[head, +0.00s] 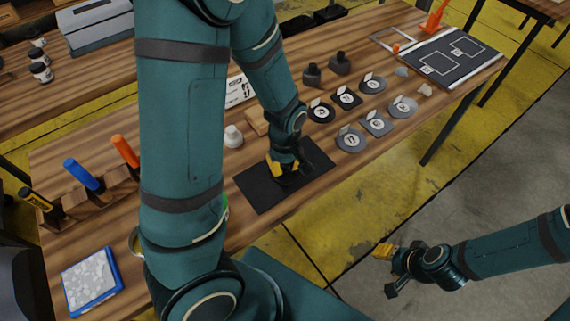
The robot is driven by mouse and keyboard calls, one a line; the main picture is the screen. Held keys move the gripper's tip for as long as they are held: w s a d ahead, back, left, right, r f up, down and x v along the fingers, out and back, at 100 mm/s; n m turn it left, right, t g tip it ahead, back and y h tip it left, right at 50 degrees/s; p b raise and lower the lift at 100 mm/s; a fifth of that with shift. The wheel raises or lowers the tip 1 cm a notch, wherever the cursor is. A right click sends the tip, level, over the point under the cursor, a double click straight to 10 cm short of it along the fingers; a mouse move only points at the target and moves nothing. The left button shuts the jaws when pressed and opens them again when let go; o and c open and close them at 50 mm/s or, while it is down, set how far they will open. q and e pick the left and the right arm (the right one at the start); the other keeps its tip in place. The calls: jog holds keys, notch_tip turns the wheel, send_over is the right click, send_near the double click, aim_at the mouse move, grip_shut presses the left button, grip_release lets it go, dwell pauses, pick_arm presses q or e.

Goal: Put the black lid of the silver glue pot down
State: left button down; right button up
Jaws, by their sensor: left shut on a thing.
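My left gripper (284,172) is low over a black mat (262,195) on the wooden table. It is shut on a small dark thing at its yellow fingertips, which looks like the black lid. The lid is mostly hidden by the fingers and blends with the mat, so I cannot tell whether it touches the mat. A pale metallic rim (134,241), maybe the silver glue pot, peeks out at the left edge of my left arm; the rest is hidden. My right gripper (388,270) is open and empty over the floor, off the table.
Several round and square patches (351,140) lie right of the mat, with two dark pots (340,63) behind. A white pot (232,136) stands behind the mat. A wooden rack (80,200) holds orange and blue handled tools. A blue-framed tray (91,281) lies front left.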

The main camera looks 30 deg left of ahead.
pick_arm(q)
jog(key=shift+f, duration=0.2)
jog(key=c, duration=0.9)
grip_release()
jog(key=shift+r, duration=0.15)
notch_tip(320, 180, up, 12)
jog(key=p, duration=0.4)
jog(key=shift+p, duration=0.4)
